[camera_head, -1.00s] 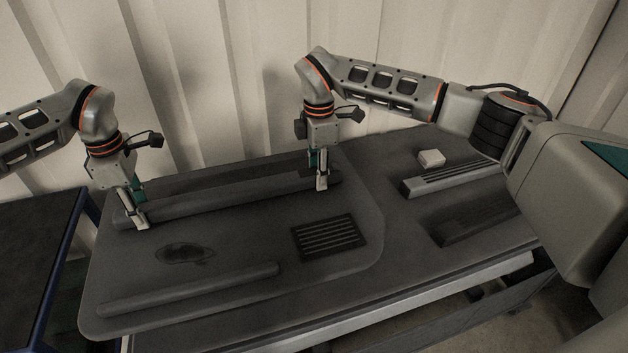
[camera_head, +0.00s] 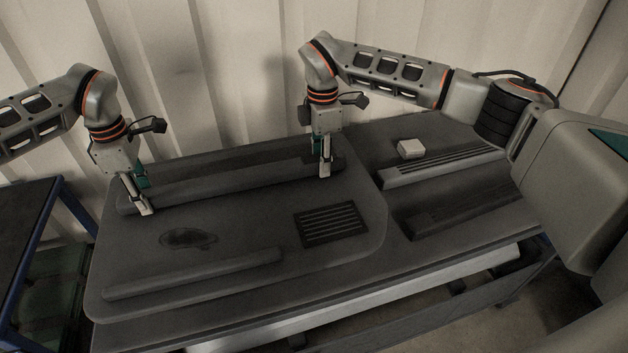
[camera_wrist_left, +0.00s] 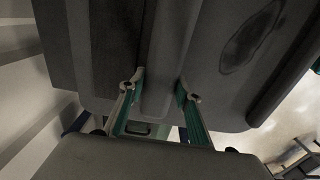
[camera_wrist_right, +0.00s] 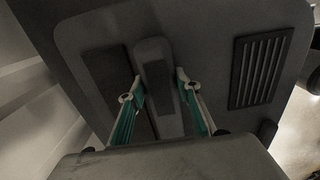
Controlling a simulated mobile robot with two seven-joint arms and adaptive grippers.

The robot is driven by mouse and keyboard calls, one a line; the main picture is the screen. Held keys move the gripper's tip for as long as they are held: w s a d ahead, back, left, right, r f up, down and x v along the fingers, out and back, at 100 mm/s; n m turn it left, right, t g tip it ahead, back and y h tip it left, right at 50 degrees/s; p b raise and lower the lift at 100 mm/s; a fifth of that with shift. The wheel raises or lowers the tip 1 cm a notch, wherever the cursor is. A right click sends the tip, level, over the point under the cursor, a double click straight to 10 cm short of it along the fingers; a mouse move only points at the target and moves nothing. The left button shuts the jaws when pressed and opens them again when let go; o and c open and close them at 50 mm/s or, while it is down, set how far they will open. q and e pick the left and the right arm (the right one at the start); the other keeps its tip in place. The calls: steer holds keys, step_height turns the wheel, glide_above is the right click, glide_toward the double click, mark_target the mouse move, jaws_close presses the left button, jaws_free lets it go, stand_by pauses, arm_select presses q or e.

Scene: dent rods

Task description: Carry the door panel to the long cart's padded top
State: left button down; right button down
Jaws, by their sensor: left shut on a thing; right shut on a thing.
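The dark grey door panel (camera_head: 260,215) lies flat, with a slotted grille, an oval recess and two raised bars. My left gripper (camera_head: 147,207) is shut on the left end of its far raised bar. My right gripper (camera_head: 324,172) is shut near that bar's right end. The left wrist view shows the bar (camera_wrist_left: 165,50) between the fingers, and the right wrist view shows the bar (camera_wrist_right: 158,78) likewise. A long dark-topped cart (camera_head: 470,240) extends under and to the right of the panel. I cannot tell whether the panel touches it.
A white block (camera_head: 410,149) and a ribbed rail (camera_head: 445,166) sit on the dark top right of the panel, with a dark recessed strip (camera_head: 455,212) nearer. A blue-framed table (camera_head: 35,240) stands at the left. A pale ribbed wall (camera_head: 230,90) is close behind.

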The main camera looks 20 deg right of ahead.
mark_target(158, 213)
arm_select(q)
steer(key=shift+d+f+b, duration=0.3)
steer(key=shift+f, duration=0.15)
arm_select(e)
steer(key=shift+d+f, duration=0.25)
steer(key=shift+f, duration=0.25)
steer(key=shift+d+r, duration=0.1)
arm_select(q)
steer(key=shift+f, duration=0.1)
arm_select(e)
steer(key=shift+f, duration=0.2)
